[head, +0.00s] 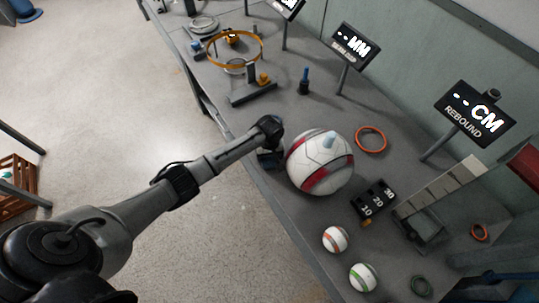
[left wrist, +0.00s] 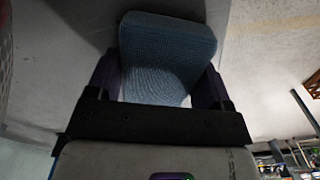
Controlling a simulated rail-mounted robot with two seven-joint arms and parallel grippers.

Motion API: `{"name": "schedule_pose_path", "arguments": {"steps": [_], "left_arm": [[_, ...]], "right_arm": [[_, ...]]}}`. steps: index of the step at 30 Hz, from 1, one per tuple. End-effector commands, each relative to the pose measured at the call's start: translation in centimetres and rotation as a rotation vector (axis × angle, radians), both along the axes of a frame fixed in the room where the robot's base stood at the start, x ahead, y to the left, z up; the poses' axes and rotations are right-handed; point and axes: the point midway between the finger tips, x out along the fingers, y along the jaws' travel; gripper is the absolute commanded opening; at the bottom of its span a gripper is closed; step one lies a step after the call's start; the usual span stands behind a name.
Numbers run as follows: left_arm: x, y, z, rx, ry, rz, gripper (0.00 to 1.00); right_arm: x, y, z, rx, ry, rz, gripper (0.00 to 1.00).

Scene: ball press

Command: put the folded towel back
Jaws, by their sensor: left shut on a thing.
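The folded towel (left wrist: 165,55) is a blue-grey, ribbed cloth pad. In the left wrist view it sits between the two dark fingers of my left gripper (left wrist: 157,80), which is shut on it. In the head view my left gripper (head: 270,158) is at the left edge of the workbench, just left of the large white and red ball. The towel is mostly hidden there by the wrist. My right gripper does not show.
The big ball (head: 320,162) stands on the grey workbench (head: 275,120). Two small striped balls (head: 335,239) (head: 363,277), a numbered black block (head: 373,199) and an orange ring (head: 371,139) lie nearby. A rebound display (head: 475,114) stands at the right. Open floor lies left.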

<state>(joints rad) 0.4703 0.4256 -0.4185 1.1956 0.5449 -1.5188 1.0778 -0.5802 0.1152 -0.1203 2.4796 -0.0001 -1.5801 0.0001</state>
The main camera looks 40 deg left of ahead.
Motion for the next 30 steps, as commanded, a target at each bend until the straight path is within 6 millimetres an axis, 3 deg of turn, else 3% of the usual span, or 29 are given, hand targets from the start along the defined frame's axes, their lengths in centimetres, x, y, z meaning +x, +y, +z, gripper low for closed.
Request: {"name": "schedule_pose_path", "arguments": {"steps": [9,10,17,26,30], "left_arm": [[0.0,0.0,-0.2,0.0,0.0,0.0,0.51],[0.0,0.0,-0.2,0.0,0.0,0.0,0.76],[0.0,0.0,-0.2,0.0,0.0,0.0,0.98],[0.0,0.0,0.0,0.0,-0.001,0.0,0.99],[0.1,0.0,1.6,0.0,-0.002,-0.001,0.99]], "right_arm": [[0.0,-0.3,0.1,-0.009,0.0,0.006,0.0],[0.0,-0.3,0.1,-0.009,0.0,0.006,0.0],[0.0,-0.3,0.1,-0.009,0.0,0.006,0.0],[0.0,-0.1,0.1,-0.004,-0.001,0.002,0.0],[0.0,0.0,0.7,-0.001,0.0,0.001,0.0]]}}
